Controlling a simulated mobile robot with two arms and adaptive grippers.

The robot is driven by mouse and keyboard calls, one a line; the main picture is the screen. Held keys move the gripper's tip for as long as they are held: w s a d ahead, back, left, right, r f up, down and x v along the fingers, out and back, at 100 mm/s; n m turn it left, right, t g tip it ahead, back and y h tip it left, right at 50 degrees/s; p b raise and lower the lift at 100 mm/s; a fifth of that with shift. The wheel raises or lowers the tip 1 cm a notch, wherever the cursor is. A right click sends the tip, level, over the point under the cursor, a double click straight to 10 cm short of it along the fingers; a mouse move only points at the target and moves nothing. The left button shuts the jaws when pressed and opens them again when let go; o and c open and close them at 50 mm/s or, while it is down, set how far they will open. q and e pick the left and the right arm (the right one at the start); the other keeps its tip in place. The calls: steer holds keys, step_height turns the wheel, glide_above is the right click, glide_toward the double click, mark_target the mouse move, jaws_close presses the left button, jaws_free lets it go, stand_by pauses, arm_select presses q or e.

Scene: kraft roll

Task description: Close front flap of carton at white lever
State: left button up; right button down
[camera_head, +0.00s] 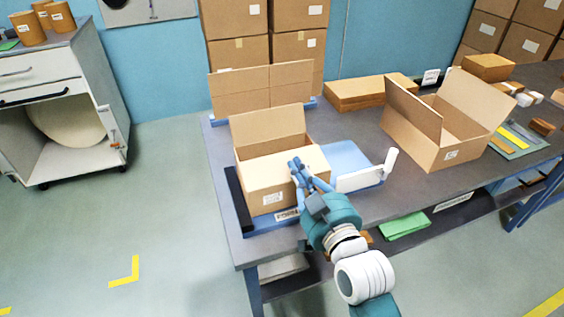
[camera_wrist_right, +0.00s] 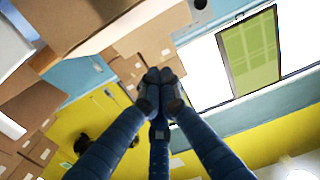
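An open-backed cardboard carton (camera_head: 262,190) sits on the near left of the table, beside a white lever (camera_head: 372,176) on a blue base. Its back flap (camera_head: 268,126) stands up. A light front flap (camera_head: 275,168) lies roughly level across the carton's top, partly hidden by my fingers. My right gripper (camera_head: 297,170) is at the carton's front right, its fingertips over the flap's front edge; I cannot tell whether they touch it. In the right wrist view the fingers (camera_wrist_right: 160,80) are brought together with nothing visible between them. My left gripper is not in view.
Another carton (camera_head: 432,135) with raised flaps stands to the right on the table (camera_head: 400,195). Stacked boxes (camera_head: 265,40) stand behind the table. A white cabinet (camera_head: 55,100) is at the left, with clear floor before it.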

steer(key=p, duration=0.1)
glide_above(282, 163)
steer(key=s, duration=0.2)
steer(key=shift+w+d, duration=0.2)
steer(key=shift+d, duration=0.05)
steer(key=f, duration=0.1)
steer(key=w+f, duration=0.1)
steer(key=f, duration=0.1)
steer(key=shift+w+a, duration=0.25)
steer(key=shift+w+f, duration=0.1)
steer(key=shift+f, duration=0.45)
